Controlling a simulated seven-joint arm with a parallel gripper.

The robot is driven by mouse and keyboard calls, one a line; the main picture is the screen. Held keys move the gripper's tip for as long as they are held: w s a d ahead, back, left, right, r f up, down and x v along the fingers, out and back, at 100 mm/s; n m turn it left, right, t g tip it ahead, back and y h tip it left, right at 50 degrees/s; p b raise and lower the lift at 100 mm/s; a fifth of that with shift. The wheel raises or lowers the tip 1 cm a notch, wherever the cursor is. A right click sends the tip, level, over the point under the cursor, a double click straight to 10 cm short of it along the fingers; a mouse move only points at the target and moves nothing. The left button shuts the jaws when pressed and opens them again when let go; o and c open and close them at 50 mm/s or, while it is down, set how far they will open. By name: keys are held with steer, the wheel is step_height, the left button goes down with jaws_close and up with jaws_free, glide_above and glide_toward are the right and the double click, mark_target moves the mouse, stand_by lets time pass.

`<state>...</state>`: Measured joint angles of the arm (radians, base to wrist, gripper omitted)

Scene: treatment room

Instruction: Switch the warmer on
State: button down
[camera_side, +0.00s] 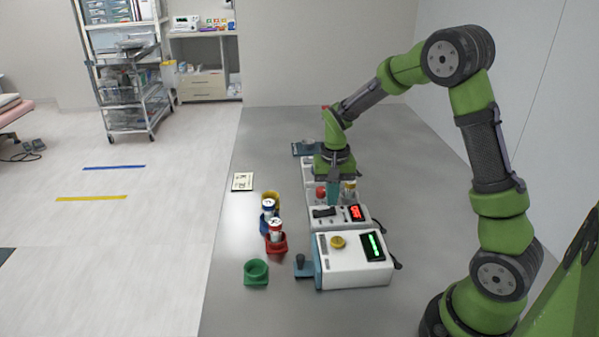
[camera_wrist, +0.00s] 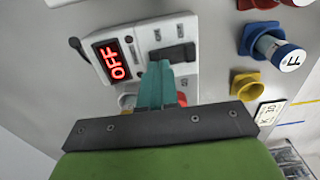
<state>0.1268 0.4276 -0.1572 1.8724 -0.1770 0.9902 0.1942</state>
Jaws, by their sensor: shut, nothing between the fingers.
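A white box with a red display reading OFF (camera_wrist: 118,59) stands on the grey table; it also shows in the side view (camera_side: 341,222). I take this box to be the warmer, though no name is legible. A black switch (camera_wrist: 172,55) sits on its face beside the display. My gripper (camera_wrist: 158,72) has teal fingers shut together with nothing between them. The fingertips are over the box's face, close to the switch; I cannot tell whether they touch. In the side view, my gripper (camera_side: 333,201) points down at the box's back edge.
Another white box (camera_side: 345,274) with a yellow knob and green display stands in front. Green (camera_side: 256,273), red (camera_side: 277,247), blue (camera_side: 265,227) and yellow cups stand left; red and blue hold vials. A card (camera_side: 243,182) lies farther back. The table's left front is clear.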

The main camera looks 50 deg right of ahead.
mark_target(331, 209)
steer(key=shift+f, duration=0.95)
stand_by(0.9)
steer(key=shift+r, duration=3.5)
steer(key=s+a+r+n+t+y, duration=0.2)
steer(key=s+a+r+n+t, duration=0.3)
steer(key=s+a+r, duration=0.7)
steer(key=s+a+t, duration=0.1)
steer(key=s+t, duration=0.1)
steer(key=s, duration=0.1)
steer(key=shift+s+a, duration=0.2)
steer(key=shift+a, duration=0.05)
